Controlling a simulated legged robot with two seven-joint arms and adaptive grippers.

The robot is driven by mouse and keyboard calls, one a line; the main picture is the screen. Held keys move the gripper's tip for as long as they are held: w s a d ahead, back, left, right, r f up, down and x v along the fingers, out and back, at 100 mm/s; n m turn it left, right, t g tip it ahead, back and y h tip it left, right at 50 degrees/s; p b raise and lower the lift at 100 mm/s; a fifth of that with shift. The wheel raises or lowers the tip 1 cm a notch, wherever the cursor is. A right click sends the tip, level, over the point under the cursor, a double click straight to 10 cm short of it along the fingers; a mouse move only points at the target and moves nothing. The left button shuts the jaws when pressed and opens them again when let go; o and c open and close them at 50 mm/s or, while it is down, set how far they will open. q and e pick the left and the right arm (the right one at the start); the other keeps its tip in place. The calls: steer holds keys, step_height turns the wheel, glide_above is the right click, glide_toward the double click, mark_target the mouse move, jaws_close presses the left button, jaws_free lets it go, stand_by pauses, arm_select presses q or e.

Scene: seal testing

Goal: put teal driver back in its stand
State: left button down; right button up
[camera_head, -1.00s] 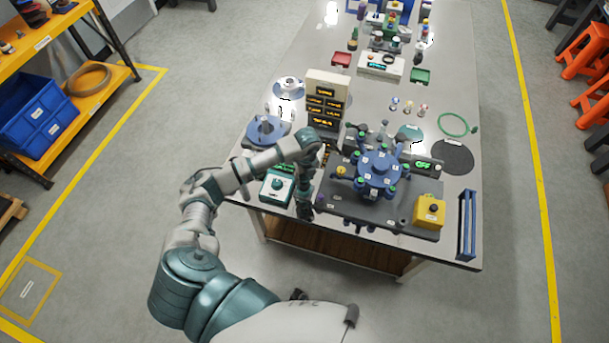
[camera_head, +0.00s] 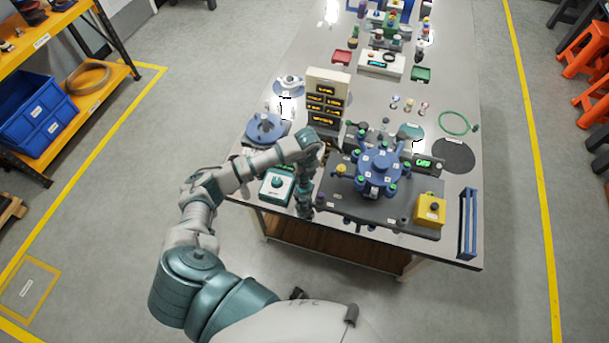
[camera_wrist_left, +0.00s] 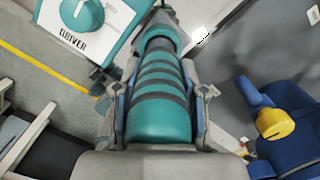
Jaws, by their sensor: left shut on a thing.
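In the left wrist view, the teal driver (camera_wrist_left: 160,122), banded with dark rings, lies between the fingers of my left gripper (camera_wrist_left: 161,100), which is shut on it. The driver's far end points away towards the top of that view. In the head view, my left gripper (camera_head: 304,200) is at the table's near edge, between a white-and-teal box and a dark plate; its grip is hard to make out there. I cannot make out the driver's stand for certain in either view. My right gripper is not in view.
The white-and-teal box (camera_head: 277,187) has a knob and reads DRIVER in the wrist view (camera_wrist_left: 75,40). A blue multi-armed fixture (camera_head: 379,168) stands on the dark plate (camera_head: 340,200). A yellow box (camera_head: 430,209) and blue rack (camera_head: 467,222) are right. A display tower (camera_head: 328,95) stands behind.

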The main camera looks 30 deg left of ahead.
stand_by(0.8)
arm_select(q)
steer(key=c, duration=0.6)
jaws_free()
steer(key=shift+f, duration=0.1)
steer(key=shift+o, duration=0.2)
step_height(320, 180, up, 9)
steer(key=p, duration=0.7)
